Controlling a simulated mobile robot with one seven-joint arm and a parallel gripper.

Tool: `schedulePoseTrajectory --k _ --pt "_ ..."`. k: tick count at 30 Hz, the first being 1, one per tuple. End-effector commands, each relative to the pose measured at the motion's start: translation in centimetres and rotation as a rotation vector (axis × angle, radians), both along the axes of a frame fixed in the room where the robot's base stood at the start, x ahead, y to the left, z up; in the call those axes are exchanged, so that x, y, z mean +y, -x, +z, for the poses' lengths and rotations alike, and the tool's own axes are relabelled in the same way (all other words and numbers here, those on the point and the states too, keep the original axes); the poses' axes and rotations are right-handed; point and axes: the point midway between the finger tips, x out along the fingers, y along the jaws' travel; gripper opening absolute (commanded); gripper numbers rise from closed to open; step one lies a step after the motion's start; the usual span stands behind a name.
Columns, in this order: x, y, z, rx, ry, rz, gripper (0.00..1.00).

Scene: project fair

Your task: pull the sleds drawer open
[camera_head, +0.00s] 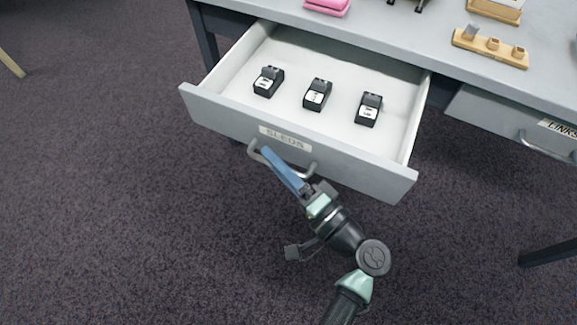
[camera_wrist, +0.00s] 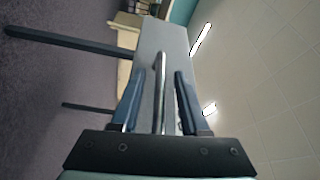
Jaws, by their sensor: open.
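The sleds drawer (camera_head: 290,140) is pulled well out of the grey table, and its white inside shows. Its front carries a label reading SLEDS (camera_head: 286,138) and a grey bar handle (camera_head: 310,170). Three small black sleds with white labels lie in it: a left one (camera_head: 268,82), a middle one (camera_head: 317,95) and a right one (camera_head: 369,109). My gripper (camera_head: 268,152) is at the handle in the head view. In the wrist view the open blue fingers (camera_wrist: 160,85) stand on either side of the handle bar (camera_wrist: 160,70), with gaps visible.
A closed drawer labelled LINKS (camera_head: 500,118) with its own handle is at the right. On the table top (camera_head: 400,35) are a pink item (camera_head: 327,6) and a wooden block rack (camera_head: 490,48). Dark carpet (camera_head: 120,200) lies clear in front and to the left.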

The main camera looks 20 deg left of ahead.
Motion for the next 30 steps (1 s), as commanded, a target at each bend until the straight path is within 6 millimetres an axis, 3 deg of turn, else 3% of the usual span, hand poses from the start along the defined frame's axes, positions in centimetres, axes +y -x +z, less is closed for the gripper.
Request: schedulePoseTrajectory --k 8,21,30 --pt "-1.6 0.6 0.0 0.001 0.0 -0.004 0.45" --pt "-9.9 4.3 -0.7 0.0 0.0 -0.005 0.45" --pt "-11.8 5.3 -0.9 -0.001 0.0 -0.002 0.45"
